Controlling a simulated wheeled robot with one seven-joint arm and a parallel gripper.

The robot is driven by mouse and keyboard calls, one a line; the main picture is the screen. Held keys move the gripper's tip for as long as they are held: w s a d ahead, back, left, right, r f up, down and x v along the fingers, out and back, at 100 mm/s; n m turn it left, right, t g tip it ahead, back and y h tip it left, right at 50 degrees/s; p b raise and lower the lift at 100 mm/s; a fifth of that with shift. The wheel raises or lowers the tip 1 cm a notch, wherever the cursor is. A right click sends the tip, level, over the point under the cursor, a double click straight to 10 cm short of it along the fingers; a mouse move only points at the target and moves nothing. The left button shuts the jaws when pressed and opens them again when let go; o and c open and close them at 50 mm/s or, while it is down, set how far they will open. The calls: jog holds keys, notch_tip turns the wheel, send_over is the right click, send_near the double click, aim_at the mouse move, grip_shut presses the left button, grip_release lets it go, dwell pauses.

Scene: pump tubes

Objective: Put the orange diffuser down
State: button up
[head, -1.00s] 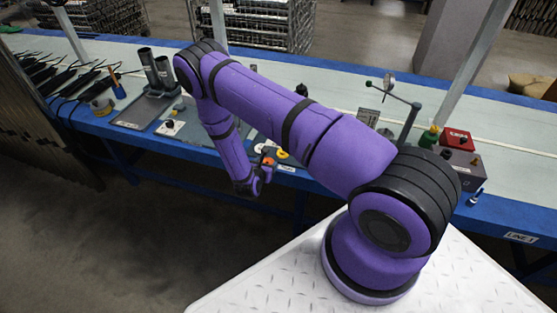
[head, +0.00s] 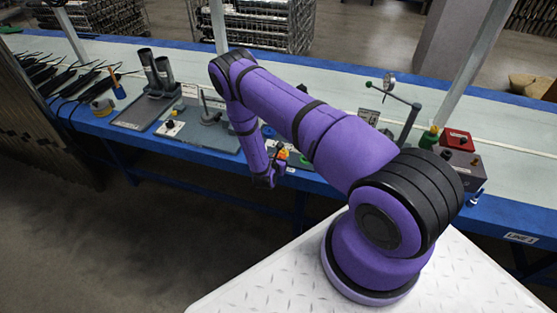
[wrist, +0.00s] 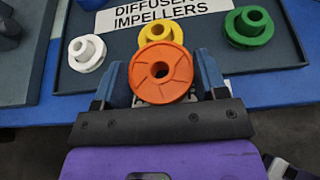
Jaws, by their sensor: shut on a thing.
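The orange diffuser (wrist: 160,72) is a flat round disc with a centre hole and curved lines on its face. My gripper (wrist: 157,78) is shut on it, with one blue-grey finger at each side. In the head view my gripper (head: 270,176) is at the front edge of the bench, with orange (head: 282,154) showing beside it. In the wrist view the diffuser overlaps the near edge of a dark tray (wrist: 275,58) labelled for diffusers and impellers. I cannot tell its height above the tray.
The tray holds a white impeller (wrist: 86,54) at left, a yellow one (wrist: 158,31) just behind the diffuser and a green one (wrist: 249,27) at right. Dark tray floor is bare between them. A stand with a dial (head: 390,82) rises from the bench to the right.

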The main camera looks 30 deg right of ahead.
jog(key=o, duration=1.1)
jog(key=v, duration=1.2)
jog(key=shift+r, duration=0.15)
